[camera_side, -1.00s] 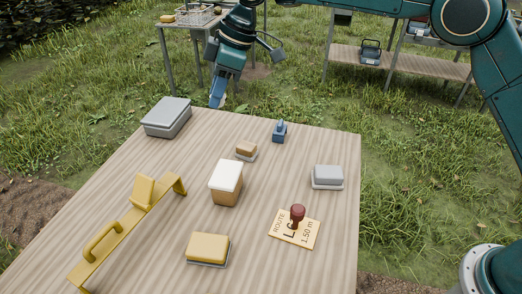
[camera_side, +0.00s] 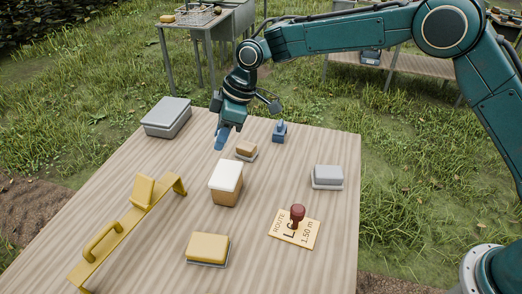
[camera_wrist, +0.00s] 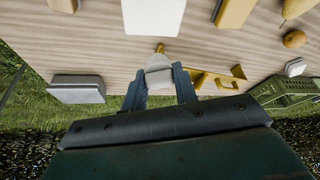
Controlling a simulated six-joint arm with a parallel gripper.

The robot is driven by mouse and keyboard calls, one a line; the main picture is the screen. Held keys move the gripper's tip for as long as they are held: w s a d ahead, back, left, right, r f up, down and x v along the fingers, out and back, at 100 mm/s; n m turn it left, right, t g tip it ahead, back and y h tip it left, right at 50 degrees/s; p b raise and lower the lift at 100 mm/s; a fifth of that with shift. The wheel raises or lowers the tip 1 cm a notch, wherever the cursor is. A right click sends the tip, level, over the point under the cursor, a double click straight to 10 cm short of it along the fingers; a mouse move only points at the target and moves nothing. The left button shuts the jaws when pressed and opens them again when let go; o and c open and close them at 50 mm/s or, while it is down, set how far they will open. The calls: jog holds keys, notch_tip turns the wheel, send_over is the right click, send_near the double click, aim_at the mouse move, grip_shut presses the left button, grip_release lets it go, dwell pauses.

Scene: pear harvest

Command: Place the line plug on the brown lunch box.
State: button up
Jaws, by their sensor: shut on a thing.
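My gripper (camera_side: 220,143) is low over the far part of the table, pointing down. In the wrist view its fingers (camera_wrist: 160,85) are shut on a pale, rounded thing with a tan tip, which I take for the line plug (camera_wrist: 158,68). In the side view the fingers mostly hide it. The brown lunch box (camera_side: 227,193), a brown block with a white lid, stands nearer the camera, just below my gripper in the picture and apart from it. Its top looks bare.
A small brown block (camera_side: 246,151) and a blue object (camera_side: 279,132) lie right of my gripper. A grey box (camera_side: 166,118) is left. A yellow stand (camera_side: 125,228), yellow block (camera_side: 208,249), light grey block (camera_side: 327,177) and red-knobbed piece (camera_side: 297,214) on a card also stand on the table.

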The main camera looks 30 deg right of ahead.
jog(key=shift+f, duration=2.25)
jog(key=shift+f, duration=0.1)
jog(key=shift+f, duration=2.05)
jog(key=o, duration=0.9)
jog(key=shift+f, duration=0.15)
jog(key=v, duration=1.2)
jog(key=shift+d, duration=0.1)
